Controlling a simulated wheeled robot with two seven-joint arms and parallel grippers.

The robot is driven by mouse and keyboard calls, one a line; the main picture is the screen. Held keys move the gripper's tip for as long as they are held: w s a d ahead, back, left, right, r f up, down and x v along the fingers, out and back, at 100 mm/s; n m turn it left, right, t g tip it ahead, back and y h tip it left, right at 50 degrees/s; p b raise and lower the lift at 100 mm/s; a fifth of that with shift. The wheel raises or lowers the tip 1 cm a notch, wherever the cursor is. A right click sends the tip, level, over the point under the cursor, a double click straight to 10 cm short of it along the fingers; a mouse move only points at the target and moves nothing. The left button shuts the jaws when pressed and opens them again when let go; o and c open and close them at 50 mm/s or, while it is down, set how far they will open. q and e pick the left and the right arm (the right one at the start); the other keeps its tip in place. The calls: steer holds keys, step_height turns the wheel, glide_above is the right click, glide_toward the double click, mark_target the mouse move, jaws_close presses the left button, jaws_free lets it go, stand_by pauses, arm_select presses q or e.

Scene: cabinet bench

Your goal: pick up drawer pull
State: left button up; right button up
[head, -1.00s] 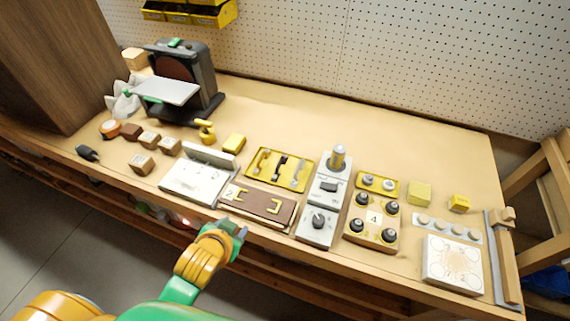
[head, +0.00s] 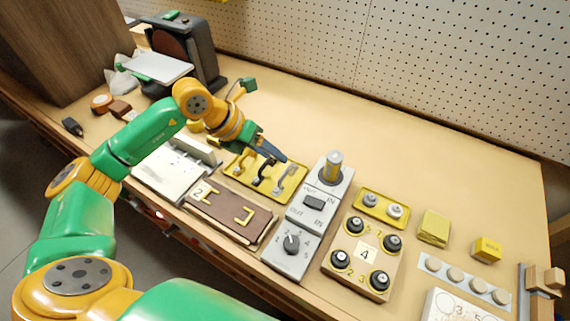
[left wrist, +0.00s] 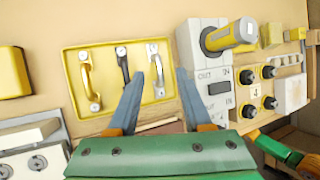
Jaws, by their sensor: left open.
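Three drawer pulls lie in a yellow tray (head: 236,163): a brass one (head: 245,161), a black one (head: 264,170) and a silver one (head: 286,179). The left wrist view shows the brass pull (left wrist: 88,80), the black pull (left wrist: 123,65) and the silver pull (left wrist: 156,68) side by side in the tray (left wrist: 107,100). My left gripper (left wrist: 160,74) is open and empty above the tray. In the wrist view the silver pull lies between its fingertips, and the black pull is outside, left of the left finger.
A grey switch panel (head: 290,262) with an upright yellow-and-grey cylinder (head: 333,168) stands right of the tray. A brown board (head: 225,220) with brass brackets lies in front. A knob board (head: 345,262) and yellow blocks (head: 434,228) are farther right.

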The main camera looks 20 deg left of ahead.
mark_target(263, 165)
arm_select(q)
steer(key=a+f+y+p, duration=0.1)
steer(key=a+f, duration=0.1)
steer(key=a+f+y+p, duration=0.1)
steer(key=f, duration=0.1)
steer(key=shift+a+f+n, duration=0.15)
steer(key=shift+a+n, duration=0.15)
steer(key=shift+a, duration=0.05)
steer(key=x, duration=0.2)
steer(key=shift+w+f, duration=0.25)
steer(key=shift+f, duration=0.1)
steer(key=shift+s+r, duration=0.1)
steer(key=shift+c, duration=1.3)
jaws_close()
